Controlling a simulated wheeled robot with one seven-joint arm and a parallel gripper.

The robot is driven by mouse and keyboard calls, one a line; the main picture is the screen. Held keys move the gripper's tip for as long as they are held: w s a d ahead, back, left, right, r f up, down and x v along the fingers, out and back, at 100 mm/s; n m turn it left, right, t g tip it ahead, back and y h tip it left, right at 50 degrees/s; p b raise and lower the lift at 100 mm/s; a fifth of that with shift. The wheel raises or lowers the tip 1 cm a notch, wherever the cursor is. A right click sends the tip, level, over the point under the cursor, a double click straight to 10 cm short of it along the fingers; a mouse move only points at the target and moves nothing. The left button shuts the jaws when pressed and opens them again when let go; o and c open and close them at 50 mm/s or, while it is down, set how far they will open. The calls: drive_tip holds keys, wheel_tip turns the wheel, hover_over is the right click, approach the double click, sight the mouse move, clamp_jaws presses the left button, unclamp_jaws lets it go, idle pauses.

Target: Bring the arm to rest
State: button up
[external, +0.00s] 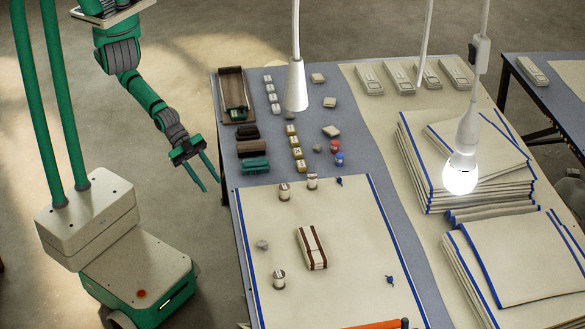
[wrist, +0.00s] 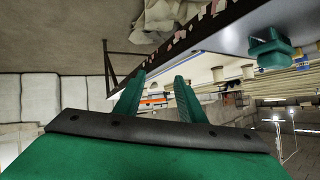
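My gripper (external: 204,173) hangs at the end of my green arm, left of the table's left edge and clear of it. Its two green fingers are spread apart with nothing between them. In the wrist view my gripper (wrist: 160,98) shows the same open fingers, with the table's edge beyond and to the right. My arm bends down from the upper left over the floor. A cream cloth (external: 270,215) with blue side stripes lies flat on the table. A bundle with brown bands (external: 312,248) lies on the cloth, apart from my gripper.
The table (external: 225,88) carries a brown tray (external: 232,84), dark brushes (external: 252,149), several spools (external: 291,141) and stacked folded cloths (external: 425,160). Lamps hang above, including a lit bulb (external: 460,178). The floor left of the table is free around my gripper.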

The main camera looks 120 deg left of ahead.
drive_tip(key=s+d+r+n+t+y, duration=0.2)
drive_tip(key=s+d+r+n+t, duration=0.2)
drive_tip(key=d+r, duration=0.4)
drive_tip(key=shift+s+d+r+n, duration=0.15)
drive_tip(key=shift+s+d+n, duration=0.45)
drive_tip(key=shift+s+d, duration=0.6)
drive_tip(key=shift+o, duration=1)
drive_tip(key=shift+s+r, duration=0.2)
drive_tip(key=shift+w, duration=0.1)
